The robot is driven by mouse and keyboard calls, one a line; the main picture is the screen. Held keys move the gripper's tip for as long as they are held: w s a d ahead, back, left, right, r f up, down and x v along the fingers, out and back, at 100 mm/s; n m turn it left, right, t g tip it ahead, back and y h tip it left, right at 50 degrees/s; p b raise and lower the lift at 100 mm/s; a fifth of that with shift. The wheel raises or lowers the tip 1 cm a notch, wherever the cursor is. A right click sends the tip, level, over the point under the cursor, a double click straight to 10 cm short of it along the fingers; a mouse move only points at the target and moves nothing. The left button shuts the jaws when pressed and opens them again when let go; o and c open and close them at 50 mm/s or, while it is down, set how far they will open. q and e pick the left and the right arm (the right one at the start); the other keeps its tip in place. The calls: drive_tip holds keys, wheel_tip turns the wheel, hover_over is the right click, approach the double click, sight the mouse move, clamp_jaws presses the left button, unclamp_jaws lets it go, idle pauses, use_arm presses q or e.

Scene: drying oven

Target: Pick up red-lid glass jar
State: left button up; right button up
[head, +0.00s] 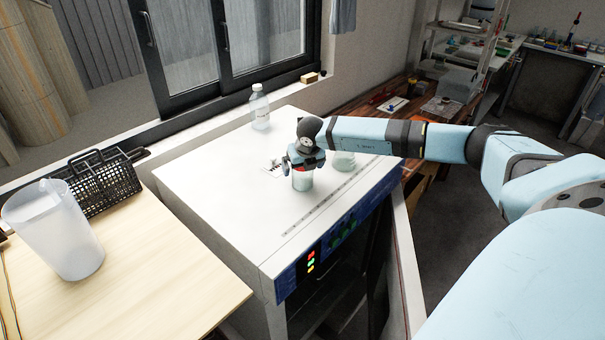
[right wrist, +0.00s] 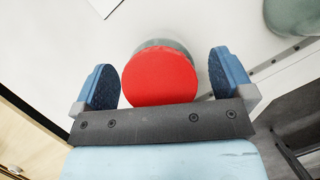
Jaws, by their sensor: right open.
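The red-lid glass jar (head: 302,181) stands on the white top of the drying oven (head: 226,196) in the head view. My right gripper (head: 305,163) is directly above it and hides most of its lid. In the right wrist view the round red lid (right wrist: 160,78) lies between the two blue fingers of my right gripper (right wrist: 163,80), with a gap on each side. The right gripper is open and holds nothing. A bit of the jar's glass shows behind the lid. My left gripper is not in view.
Another glass vessel (head: 342,160) stands close to the right of the jar. A clear bottle (head: 260,108) stands at the oven's back edge. A wooden table at the left holds a white pitcher (head: 58,232) and a black basket (head: 103,187). The oven's front top is clear.

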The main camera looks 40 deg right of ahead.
drive_tip(key=c, duration=1)
drive_tip(key=shift+r, duration=0.15)
